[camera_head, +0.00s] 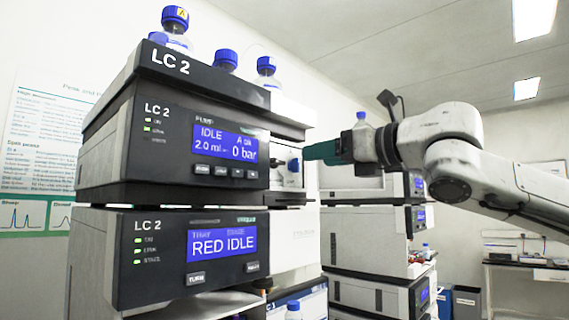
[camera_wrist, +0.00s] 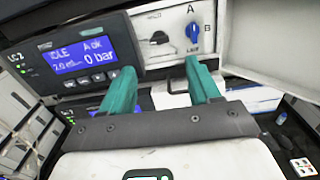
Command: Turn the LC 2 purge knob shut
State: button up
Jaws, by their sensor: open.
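The LC 2 stack's upper module (camera_head: 210,140) shows "IDLE" and "0 bar" on its blue display. On the white panel right of that display are a black knob (camera_wrist: 159,38) and a blue knob (camera_wrist: 194,33); the blue one also shows in the head view (camera_head: 293,165). I cannot read which knob is the purge knob. My gripper (camera_wrist: 161,68), with teal fingers, is open and empty in front of this panel. In the head view my gripper (camera_head: 308,153) reaches in from the right, close to the blue knob.
Bottles with blue caps (camera_head: 175,25) stand on top of the stack. A lower module (camera_head: 190,258) shows "RED IDLE". A white door or panel (camera_wrist: 270,40) stands right of the knobs. Another instrument stack (camera_head: 370,240) stands behind, under my arm.

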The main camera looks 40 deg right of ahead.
aim_at(281, 162)
jog(key=w, duration=1)
jog(key=shift+w+a+p, duration=0.1)
jog(key=shift+a+p, duration=0.1)
jog(key=shift+p, duration=0.15)
jog(key=c, duration=1)
jog(key=shift+c, duration=0.2)
